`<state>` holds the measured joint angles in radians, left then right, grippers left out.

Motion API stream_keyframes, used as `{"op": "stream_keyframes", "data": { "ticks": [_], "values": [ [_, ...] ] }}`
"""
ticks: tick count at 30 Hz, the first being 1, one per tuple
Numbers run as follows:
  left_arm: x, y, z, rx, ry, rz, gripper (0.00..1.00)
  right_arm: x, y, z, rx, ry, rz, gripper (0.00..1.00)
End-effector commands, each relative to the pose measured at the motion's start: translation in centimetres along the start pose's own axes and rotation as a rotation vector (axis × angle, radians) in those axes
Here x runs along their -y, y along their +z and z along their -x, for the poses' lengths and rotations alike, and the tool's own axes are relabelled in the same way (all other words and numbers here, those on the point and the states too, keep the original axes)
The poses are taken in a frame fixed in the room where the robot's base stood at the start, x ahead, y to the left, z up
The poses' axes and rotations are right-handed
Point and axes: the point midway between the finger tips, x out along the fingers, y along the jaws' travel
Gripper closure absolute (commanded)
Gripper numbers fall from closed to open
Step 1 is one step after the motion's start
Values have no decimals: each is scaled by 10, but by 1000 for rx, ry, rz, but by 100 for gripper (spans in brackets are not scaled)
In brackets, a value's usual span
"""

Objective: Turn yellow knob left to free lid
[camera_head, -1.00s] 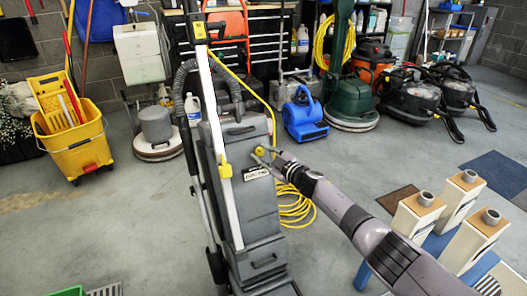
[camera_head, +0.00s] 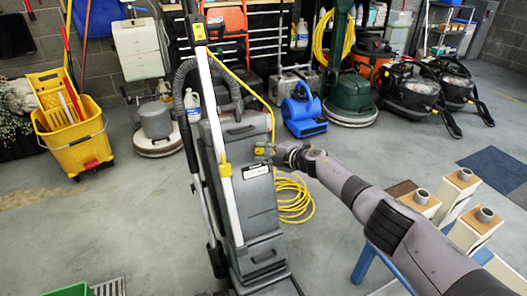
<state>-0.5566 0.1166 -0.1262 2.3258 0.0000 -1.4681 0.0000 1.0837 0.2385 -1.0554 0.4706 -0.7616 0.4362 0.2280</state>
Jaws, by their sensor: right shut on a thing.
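A grey upright floor machine (camera_head: 260,205) stands in the middle of the view, with a white and yellow handle bar along its left side. The yellow knob (camera_head: 260,151) is on the upper right part of its body, just above a small white label. My right gripper (camera_head: 265,152) reaches in from the right and is shut on the yellow knob. Its fingers partly hide the knob, so its exact angle is hard to tell. The grey lid (camera_head: 235,131) with a moulded grip at the top of the body looks closed. My left gripper is not in view.
A yellow cable (camera_head: 296,200) lies coiled on the floor right of the machine. A blue blower (camera_head: 303,113) and a green floor machine (camera_head: 351,100) stand behind. A yellow mop bucket (camera_head: 80,145) is at left. Wooden-topped stands (camera_head: 472,232) are at lower right.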

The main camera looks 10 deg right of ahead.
Motion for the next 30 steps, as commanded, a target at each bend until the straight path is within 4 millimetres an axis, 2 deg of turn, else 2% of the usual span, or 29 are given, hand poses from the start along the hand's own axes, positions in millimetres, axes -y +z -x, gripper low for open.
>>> {"op": "stream_keyframes", "data": {
  "ticks": [18,19,27,30],
  "values": [
    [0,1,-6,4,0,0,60,1,-1,0,-2,-17,42,100],
    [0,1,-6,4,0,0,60,1,-1,0,-2,-17,42,72],
    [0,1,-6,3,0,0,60,1,-1,0,-1,-16,41,54],
    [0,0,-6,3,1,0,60,0,0,0,-1,-15,40,54]
  ]
}}
